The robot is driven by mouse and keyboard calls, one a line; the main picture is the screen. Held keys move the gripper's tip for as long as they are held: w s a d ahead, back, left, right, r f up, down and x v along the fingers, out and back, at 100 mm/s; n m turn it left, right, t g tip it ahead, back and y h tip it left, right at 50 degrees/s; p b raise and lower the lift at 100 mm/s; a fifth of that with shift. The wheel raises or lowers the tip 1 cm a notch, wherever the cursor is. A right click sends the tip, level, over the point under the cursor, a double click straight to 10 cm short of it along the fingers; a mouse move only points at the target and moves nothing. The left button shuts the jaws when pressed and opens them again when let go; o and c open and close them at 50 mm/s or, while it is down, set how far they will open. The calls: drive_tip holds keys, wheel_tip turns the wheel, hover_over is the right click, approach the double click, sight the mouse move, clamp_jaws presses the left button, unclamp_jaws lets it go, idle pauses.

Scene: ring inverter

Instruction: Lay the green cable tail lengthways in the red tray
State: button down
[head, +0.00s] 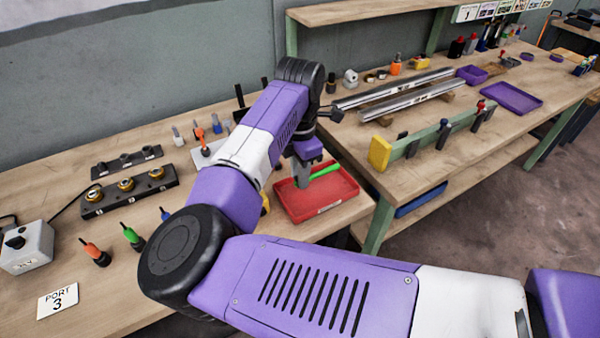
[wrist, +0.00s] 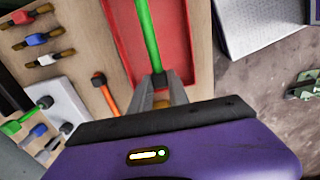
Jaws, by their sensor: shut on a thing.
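The red tray (head: 333,202) lies at the right end of the left bench, near its front edge. My gripper (head: 302,178) points down over the tray's left part and is shut on the dark end of the green cable tail (head: 325,171). In the wrist view, the green cable tail (wrist: 148,40) runs from my gripper (wrist: 159,84) up past the top edge, roughly along the red tray's (wrist: 180,30) visible side wall, slightly tilted. Its far end is out of that view. I cannot tell whether the cable touches the tray floor.
A light block (wrist: 62,112) with coloured plugs and an orange plug (wrist: 105,95) stand left of the tray. A PORT 3 card (head: 58,300) and loose plugs lie on the bench. Metal rails (head: 395,95) and purple trays (head: 512,98) occupy the right bench.

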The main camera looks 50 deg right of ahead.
drive_tip(key=shift+f+b, duration=2.1)
drive_tip(key=shift+f, duration=0.4)
drive_tip(key=c, duration=1.2)
unclamp_jaws()
drive_tip(key=shift+o, duration=0.2)
drive_tip(key=shift+r+b, duration=0.35)
drive_tip(key=shift+r, duration=3.6)
